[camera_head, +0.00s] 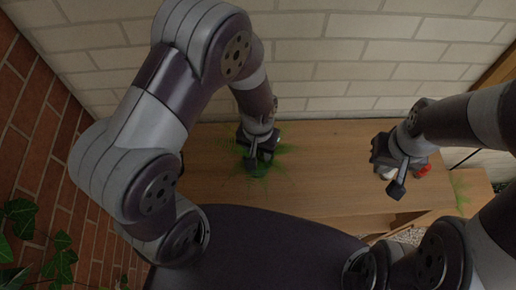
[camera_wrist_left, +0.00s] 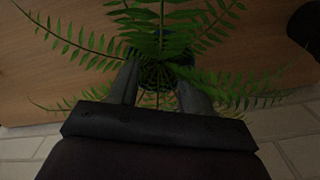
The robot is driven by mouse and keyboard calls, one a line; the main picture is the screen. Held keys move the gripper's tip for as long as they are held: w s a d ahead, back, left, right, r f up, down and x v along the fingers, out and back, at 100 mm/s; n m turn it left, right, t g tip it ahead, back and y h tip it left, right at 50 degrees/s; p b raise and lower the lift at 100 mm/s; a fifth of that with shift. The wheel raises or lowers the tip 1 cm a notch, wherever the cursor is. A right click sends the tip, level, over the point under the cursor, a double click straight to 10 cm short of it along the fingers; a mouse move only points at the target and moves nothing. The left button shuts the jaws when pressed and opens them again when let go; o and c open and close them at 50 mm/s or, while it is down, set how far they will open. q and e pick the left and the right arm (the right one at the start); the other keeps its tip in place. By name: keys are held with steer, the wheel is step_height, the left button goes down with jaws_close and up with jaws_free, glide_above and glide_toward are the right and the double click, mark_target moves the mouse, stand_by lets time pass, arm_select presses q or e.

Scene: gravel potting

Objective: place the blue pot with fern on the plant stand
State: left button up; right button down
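In the left wrist view, green fronds (camera_wrist_left: 160,14) spread widely around the gripper. The dark, bluish pot (camera_wrist_left: 155,75) is mostly hidden by the fronds and fingers. The two fingers of my left gripper (camera_wrist_left: 157,88) lie on either side of the pot; whether they press on it is unclear. My right gripper (camera_head: 394,178) hangs over the right part of the bench, apart from the fern. Its finger gap cannot be made out. I cannot identify the plant stand for certain.
The wooden bench (camera_head: 325,185) is clear between my two grippers. A red object (camera_head: 424,170) and a pale one (camera_head: 387,174) are beside my right gripper. A lower wooden surface (camera_head: 468,192) is at right. A white brick wall (camera_head: 330,70) closes the back.

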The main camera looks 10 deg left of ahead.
arm_select(q)
steer(key=r+b, duration=0.1)
steer(key=r, duration=1.1)
steer(key=shift+a, duration=0.2)
steer(key=s+a+n+t, duration=0.1)
steer(key=s+a, duration=0.2)
steer(key=a, duration=0.5)
steer(key=shift+a, duration=0.15)
steer(key=shift+s+r, duration=0.1)
